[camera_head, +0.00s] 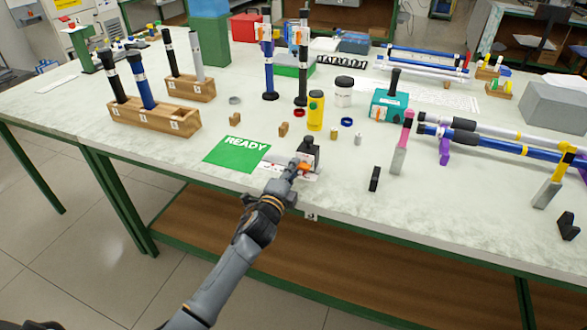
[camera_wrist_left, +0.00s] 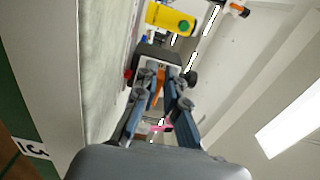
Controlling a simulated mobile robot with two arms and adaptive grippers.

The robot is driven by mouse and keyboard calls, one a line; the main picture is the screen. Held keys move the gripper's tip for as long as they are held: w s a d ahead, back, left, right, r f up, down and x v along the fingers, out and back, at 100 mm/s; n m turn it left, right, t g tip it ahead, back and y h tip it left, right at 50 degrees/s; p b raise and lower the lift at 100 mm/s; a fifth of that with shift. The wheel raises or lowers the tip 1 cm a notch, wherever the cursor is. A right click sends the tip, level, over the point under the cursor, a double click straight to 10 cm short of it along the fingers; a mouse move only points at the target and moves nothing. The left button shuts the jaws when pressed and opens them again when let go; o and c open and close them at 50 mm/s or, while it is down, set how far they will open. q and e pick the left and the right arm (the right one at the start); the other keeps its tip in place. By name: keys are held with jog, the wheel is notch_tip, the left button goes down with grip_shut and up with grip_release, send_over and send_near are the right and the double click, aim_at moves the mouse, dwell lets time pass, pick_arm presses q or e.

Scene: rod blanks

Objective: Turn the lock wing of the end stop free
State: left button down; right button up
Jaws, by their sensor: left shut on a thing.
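The end stop (camera_head: 309,152) is a dark block with a knob on top, near the front edge of the table beside the green READY mat. Its orange lock wing (camera_head: 304,169) shows on the side facing me. My left gripper (camera_head: 297,168) reaches in from the front and is shut on the lock wing. In the left wrist view the orange wing (camera_wrist_left: 158,90) lies between the two fingers of the gripper (camera_wrist_left: 161,80), with the end stop (camera_wrist_left: 158,54) just beyond. The fingers hide part of the wing. My right gripper is not in view.
The green READY mat (camera_head: 236,153) lies left of the end stop. A yellow cylinder (camera_head: 315,111) stands behind it, also in the left wrist view (camera_wrist_left: 170,19). A small black block (camera_head: 375,179) stands to the right. Wooden racks (camera_head: 153,117) with rods stand at left.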

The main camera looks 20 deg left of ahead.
pick_arm(q)
jog(key=c, duration=1.4)
grip_release()
jog(key=s, duration=1.2)
jog(key=shift+a, duration=0.2)
jog(key=shift+f, duration=0.1)
